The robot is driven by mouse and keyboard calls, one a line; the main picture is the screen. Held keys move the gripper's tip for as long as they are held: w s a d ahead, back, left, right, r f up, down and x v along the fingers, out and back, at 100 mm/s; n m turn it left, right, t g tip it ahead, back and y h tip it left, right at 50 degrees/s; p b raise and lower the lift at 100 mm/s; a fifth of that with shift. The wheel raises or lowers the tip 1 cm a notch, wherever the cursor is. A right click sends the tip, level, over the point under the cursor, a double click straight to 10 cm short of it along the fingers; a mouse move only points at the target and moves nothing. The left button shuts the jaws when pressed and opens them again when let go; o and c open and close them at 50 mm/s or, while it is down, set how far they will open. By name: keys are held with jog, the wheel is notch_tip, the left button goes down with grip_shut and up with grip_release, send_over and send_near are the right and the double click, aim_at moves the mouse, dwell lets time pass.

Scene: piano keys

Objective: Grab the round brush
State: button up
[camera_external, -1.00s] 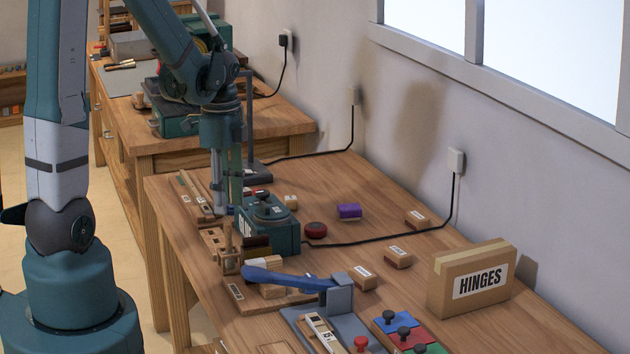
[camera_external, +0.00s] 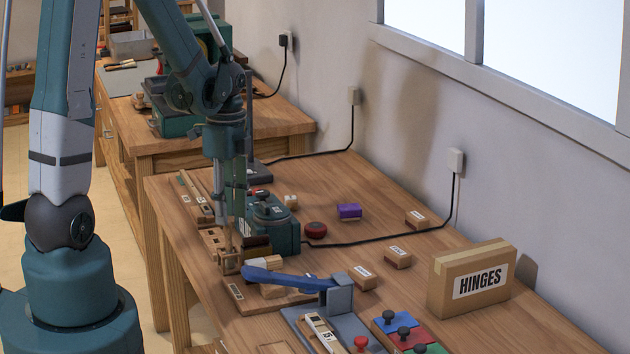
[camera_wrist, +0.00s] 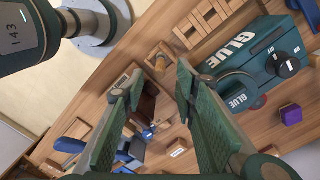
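A thin upright wooden handle stands in a small wooden holder (camera_external: 229,262) at the left edge of the bench; it may be the round brush, but its bristles are not visible. In the wrist view, a round wooden end (camera_wrist: 160,60) shows in the holder, just beyond the gap between my fingertips. My gripper (camera_external: 229,226) points down over this spot in the external view. In the wrist view, my gripper (camera_wrist: 160,72) has its two green fingers spread wide with nothing between them.
The green glue station (camera_external: 275,222) stands right beside my gripper. A slotted wooden rack (camera_wrist: 208,22) is close by. A blue-handled lever (camera_external: 290,278) is in front. A purple block (camera_external: 349,211) and a hinges box (camera_external: 472,280) lie farther right.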

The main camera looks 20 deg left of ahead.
aim_at(229, 251)
jog(key=shift+f, duration=0.55)
jog(key=shift+f, duration=0.15)
jog(key=shift+s+f+b, duration=0.15)
jog(key=shift+f+b, duration=0.3)
jog(key=shift+f, duration=2)
jog(key=c, duration=0.9)
